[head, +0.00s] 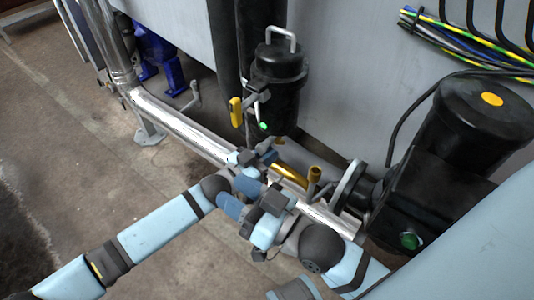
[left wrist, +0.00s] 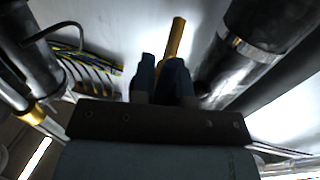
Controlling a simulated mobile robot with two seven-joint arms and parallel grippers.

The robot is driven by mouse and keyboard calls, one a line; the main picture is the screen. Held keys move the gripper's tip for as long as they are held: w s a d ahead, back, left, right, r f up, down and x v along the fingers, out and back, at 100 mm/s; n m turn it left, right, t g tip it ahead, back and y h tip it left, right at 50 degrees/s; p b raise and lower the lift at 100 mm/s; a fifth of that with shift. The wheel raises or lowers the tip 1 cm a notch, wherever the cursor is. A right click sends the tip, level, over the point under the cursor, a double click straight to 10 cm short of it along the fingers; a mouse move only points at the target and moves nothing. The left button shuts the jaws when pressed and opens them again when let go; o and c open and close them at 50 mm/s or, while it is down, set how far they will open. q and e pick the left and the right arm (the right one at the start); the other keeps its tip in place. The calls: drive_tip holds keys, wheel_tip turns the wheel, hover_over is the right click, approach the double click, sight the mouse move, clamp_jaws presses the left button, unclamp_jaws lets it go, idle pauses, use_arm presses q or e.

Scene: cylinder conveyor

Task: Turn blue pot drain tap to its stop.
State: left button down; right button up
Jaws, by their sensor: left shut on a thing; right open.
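My left gripper (head: 270,155) is over the steel pipe in the head view. In the left wrist view its two dark blue fingers (left wrist: 160,82) are shut on a yellow lever (left wrist: 176,38), whose end sticks out beyond them. The head view does not clearly show the gripped lever or what it is mounted on. A black pot (head: 277,70) with a grey handle stands against the wall. A yellow tap lever (head: 236,111) is at its left side, clear of the gripper. My right gripper (head: 229,188) is open, close to my left wrist.
A steel pipe (head: 180,122) runs diagonally below the pot. A brass pipe section (head: 291,174) and another yellow handle (head: 314,175) lie right of my left gripper. A black motor (head: 465,130) stands at right. Blue equipment (head: 157,55) is at upper left. My arms cross closely.

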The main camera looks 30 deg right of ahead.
use_arm(q)
drive_tip(key=shift+s+d+r+n+t+h+p, duration=0.2)
drive_tip(key=shift+s+r+n+t+p, duration=0.3)
drive_tip(key=shift+n, duration=2.85)
drive_tip(key=shift+s+d+r+n+t+h+p, duration=0.25)
drive_tip(key=shift+s+r+n+t, duration=0.5)
drive_tip(key=shift+n, duration=2.65)
drive_tip(key=shift+s+d+r+n+t+h+p, duration=0.25)
drive_tip(key=shift+r+n+t, duration=0.55)
drive_tip(key=shift+n, duration=2.55)
use_arm(e)
drive_tip(key=shift+w+d+f+g+h, duration=0.1)
drive_tip(key=shift+d+f+g+h, duration=0.15)
drive_tip(key=shift+f, duration=0.35)
drive_tip(key=shift+d+f+g+h, duration=0.2)
drive_tip(key=shift+f+g, duration=0.1)
drive_tip(key=shift+f, duration=0.35)
drive_tip(key=shift+w+d+f+g+h, duration=0.15)
drive_tip(key=shift+f+g+h, duration=0.1)
drive_tip(key=shift+f, duration=0.35)
drive_tip(key=shift+r, duration=0.1)
